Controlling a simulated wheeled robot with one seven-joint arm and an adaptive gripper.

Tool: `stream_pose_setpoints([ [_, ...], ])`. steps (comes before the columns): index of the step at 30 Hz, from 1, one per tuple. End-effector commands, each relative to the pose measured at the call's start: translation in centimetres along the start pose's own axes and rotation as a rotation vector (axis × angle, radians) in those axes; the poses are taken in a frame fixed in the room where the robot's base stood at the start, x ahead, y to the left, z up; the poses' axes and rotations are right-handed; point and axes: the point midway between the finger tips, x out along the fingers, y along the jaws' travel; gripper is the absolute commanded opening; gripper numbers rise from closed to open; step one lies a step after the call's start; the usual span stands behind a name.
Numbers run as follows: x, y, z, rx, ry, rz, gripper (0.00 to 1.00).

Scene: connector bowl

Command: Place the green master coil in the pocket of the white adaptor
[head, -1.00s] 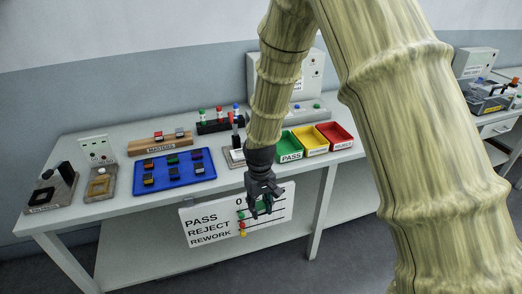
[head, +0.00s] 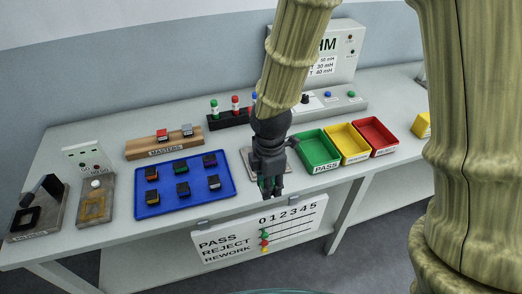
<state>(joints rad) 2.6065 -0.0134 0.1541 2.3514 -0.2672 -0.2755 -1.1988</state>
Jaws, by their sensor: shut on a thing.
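My gripper (head: 269,188) points down in front of the table's front edge, near the middle. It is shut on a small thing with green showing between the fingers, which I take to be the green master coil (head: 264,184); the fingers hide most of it. The MASTERS wooden stand (head: 143,147) holds a red coil (head: 162,134) and a grey coil (head: 187,130). A pale plate (head: 247,164) lies on the table behind my gripper, largely hidden by it. I cannot tell whether it is the white adaptor, and no pocket shows.
A blue tray (head: 209,198) with several coils lies left of my gripper. Green (head: 318,161), yellow (head: 352,153) and red (head: 383,147) bins stand to the right. A PASS/REJECT/REWORK board (head: 232,243) hangs on the table front. Two grey fixtures (head: 106,192) (head: 50,219) stand far left.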

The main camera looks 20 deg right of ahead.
Motion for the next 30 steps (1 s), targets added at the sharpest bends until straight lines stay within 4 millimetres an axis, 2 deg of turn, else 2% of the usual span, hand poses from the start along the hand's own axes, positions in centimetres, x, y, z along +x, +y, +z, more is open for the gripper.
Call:
stream_pose_setpoints([
  [5,-0.1,2.1,0.8,-0.006,0.0,-0.001,0.03],
  [21,0.9,12.7,3.4,-0.007,0.0,0.0,0.03],
  [25,1.1,14.4,3.8,-0.007,0.0,-0.001,0.03],
  [30,1.4,15.3,4.0,-0.008,0.0,0.0,0.03],
])
